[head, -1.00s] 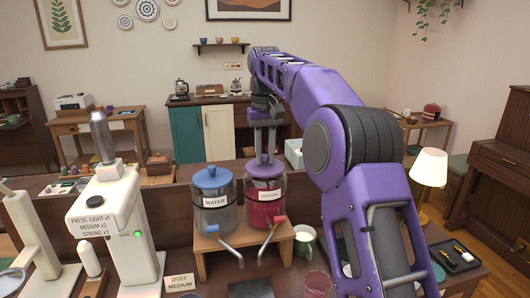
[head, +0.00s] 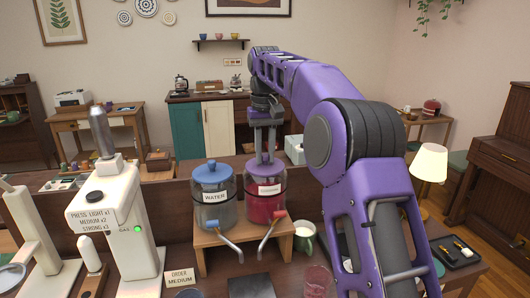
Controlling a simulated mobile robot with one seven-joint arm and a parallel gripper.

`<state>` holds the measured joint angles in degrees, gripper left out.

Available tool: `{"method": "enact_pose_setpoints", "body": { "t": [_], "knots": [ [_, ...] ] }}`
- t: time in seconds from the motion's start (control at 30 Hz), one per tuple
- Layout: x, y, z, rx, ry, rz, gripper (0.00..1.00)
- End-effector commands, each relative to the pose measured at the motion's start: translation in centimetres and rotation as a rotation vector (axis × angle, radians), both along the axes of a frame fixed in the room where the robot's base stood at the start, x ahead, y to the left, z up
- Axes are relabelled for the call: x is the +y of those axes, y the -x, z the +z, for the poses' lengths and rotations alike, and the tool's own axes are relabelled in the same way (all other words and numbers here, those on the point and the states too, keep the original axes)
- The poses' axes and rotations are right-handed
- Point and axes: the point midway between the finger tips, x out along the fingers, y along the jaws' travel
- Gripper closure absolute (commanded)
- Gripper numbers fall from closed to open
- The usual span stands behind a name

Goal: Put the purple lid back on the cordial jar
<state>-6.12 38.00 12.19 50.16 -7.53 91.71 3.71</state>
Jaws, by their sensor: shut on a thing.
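The cordial jar (head: 265,200) holds red liquid and stands on the right of a small wooden stand. The purple lid (head: 264,166) is at the jar's mouth and looks level. I cannot tell from this angle whether it is fully seated. My gripper (head: 265,154) points straight down above the jar and is shut on the lid's knob, which the fingers mostly hide.
A water jar (head: 212,200) with a blue lid stands close to the left of the cordial jar. Taps stick out in front of both. A green mug (head: 305,238) and a glass (head: 317,281) are to the right, and a white machine (head: 115,225) to the left.

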Motion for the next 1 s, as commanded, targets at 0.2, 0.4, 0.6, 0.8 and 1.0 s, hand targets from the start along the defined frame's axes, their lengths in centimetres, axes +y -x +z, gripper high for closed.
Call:
{"method": "enact_pose_setpoints", "body": {
  "t": [0.2,0.4,0.6,0.8,1.0],
  "knots": [
    [0.0,0.0,-0.2,-0.001,0.0,0.0,0.62],
    [0.0,0.0,-0.2,0.0,0.0,0.0,0.39],
    [0.0,0.0,-0.2,0.0,0.0,0.0,0.39],
    [0.0,0.0,0.7,-0.001,0.0,0.0,0.39],
    [0.0,0.0,1.9,-0.001,0.0,0.0,0.39]
  ]
}}
